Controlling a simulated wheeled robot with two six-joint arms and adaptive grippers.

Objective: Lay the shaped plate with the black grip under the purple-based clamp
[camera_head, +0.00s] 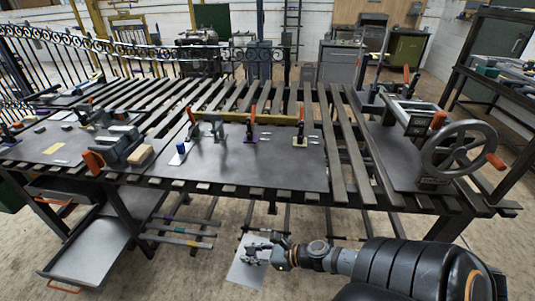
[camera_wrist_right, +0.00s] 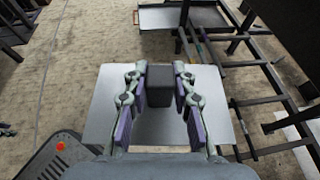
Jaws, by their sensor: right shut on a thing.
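The shaped plate is a flat, light grey sheet (camera_head: 245,272), held low in front of the table in the head view. It fills the middle of the right wrist view (camera_wrist_right: 112,105), with its black grip (camera_wrist_right: 158,75) standing up from it. My right gripper (camera_head: 262,252) is shut on the black grip, one finger on each side, as the right wrist view (camera_wrist_right: 160,90) shows. The purple-based clamp (camera_head: 250,137), with an orange handle, stands on the dark table plate, away from the gripper. My left gripper is not seen.
A cream-based clamp (camera_head: 300,140) stands right of the purple-based one, and a greenish stand (camera_head: 216,130) stands left. A vice with a wooden block (camera_head: 140,154) sits further left. A handwheel (camera_head: 458,150) is at the right. The front of the dark steel sheet (camera_head: 260,175) is bare.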

